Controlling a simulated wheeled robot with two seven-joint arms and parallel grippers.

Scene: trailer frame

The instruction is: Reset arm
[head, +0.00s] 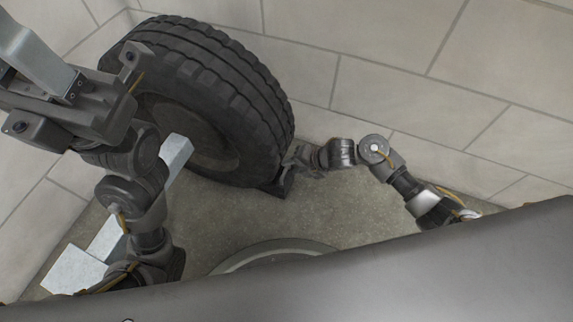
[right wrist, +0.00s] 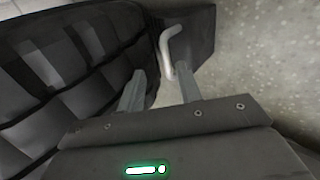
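My right gripper (head: 297,160) is low beside the tyre, at a dark wheel chock (head: 283,184). In the right wrist view its two fingers (right wrist: 158,75) stand apart. The chock (right wrist: 200,30) lies ahead of them, with a pale bent handle (right wrist: 170,48). The handle's lower end is close to the right finger; whether they touch I cannot tell. My left gripper (head: 65,100) is raised at the upper left, near the head camera.
A large black tyre (head: 262,95) stands by the pale tiled wall (head: 390,90), with the chock at its foot. Pale metal blocks (head: 75,272) lie at the lower left. The concrete floor (head: 345,205) right of the chock is clear.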

